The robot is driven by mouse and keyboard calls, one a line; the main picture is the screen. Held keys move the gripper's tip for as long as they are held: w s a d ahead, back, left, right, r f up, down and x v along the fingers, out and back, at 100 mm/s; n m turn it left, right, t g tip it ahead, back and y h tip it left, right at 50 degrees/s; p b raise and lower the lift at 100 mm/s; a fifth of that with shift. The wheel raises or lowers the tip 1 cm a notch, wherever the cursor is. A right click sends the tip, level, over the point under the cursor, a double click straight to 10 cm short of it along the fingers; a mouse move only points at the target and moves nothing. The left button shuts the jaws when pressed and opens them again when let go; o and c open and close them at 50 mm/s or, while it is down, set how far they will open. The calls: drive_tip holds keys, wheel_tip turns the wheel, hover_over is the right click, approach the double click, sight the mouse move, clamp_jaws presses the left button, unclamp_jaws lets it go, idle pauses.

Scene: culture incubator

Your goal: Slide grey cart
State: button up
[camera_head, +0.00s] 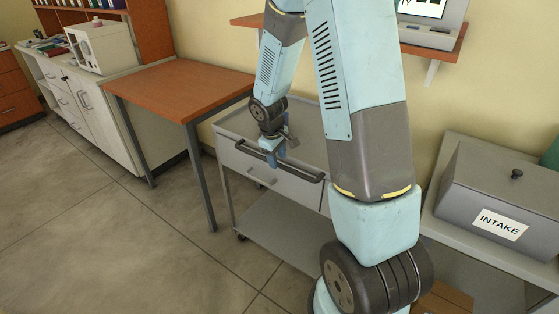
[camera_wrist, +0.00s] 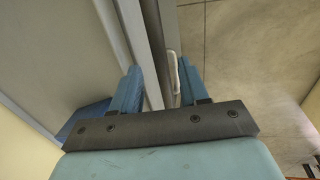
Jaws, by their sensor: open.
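The grey cart (camera_head: 233,127) stands against the wall in the middle of the head view, with a flat top, drawers and a lower shelf. A dark bar handle (camera_head: 308,177) runs along its front top edge. In the wrist view my gripper (camera_wrist: 158,85) is open, with one blue finger on each side of the cart's edge and bar (camera_wrist: 156,50). I cannot tell whether the fingers touch the bar. My arm hides the cart's right part in the head view.
An orange-topped table (camera_head: 180,88) stands close to the cart's left. On the right, a grey box labelled INTAKE (camera_head: 490,195) sits on another grey surface. A wall shelf (camera_head: 435,48) with a device is above. The floor (camera_head: 130,235) in front and left is clear.

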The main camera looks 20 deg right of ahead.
drive_tip(key=shift+w+d+f, duration=0.1)
drive_tip(key=shift+d+f, duration=0.05)
drive_tip(key=shift+f, duration=0.7)
drive_tip(key=shift+c, duration=0.2)
clamp_jaws()
